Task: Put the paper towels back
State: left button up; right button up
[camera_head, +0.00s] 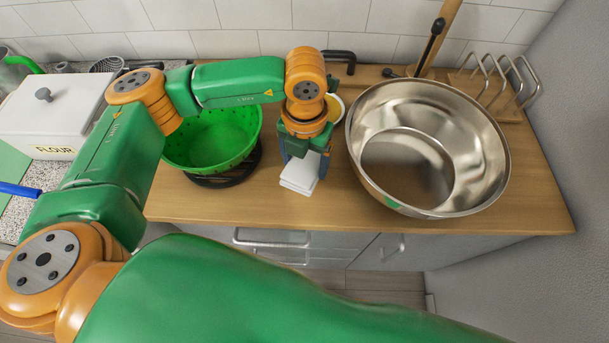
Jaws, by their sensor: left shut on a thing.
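My left gripper (305,153) points down over the wooden counter, between the green colander and the large steel bowl. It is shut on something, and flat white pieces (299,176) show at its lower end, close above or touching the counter. I cannot tell whether these white pieces are paper towels or part of the gripper. My wrist hides much of what is held. A pale round thing (336,107) shows partly behind my wrist, too hidden to name. No paper towels can be made out for certain elsewhere. My right gripper is not in view.
The green colander (212,140) stands left of the gripper on a dark round base. The large steel bowl (428,150) stands close on the right. A metal rack (497,80) is at the back right. A white flour box (50,115) is at the left. The wooden counter's (240,205) front strip is clear.

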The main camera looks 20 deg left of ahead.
aim_at(305, 164)
pick_arm(q)
notch_tip(305, 164, down, 6)
jog(key=shift+r+p, duration=0.1)
jog(key=shift+p, duration=0.5)
jog(key=shift+f+b, duration=0.3)
jog(key=o, duration=1.1)
jog(key=shift+r, duration=0.1)
jog(key=shift+o, duration=0.2)
jog(key=shift+r, duration=0.15)
notch_tip(305, 164, up, 11)
jog(key=b, duration=0.3)
jog(key=shift+r, duration=0.55)
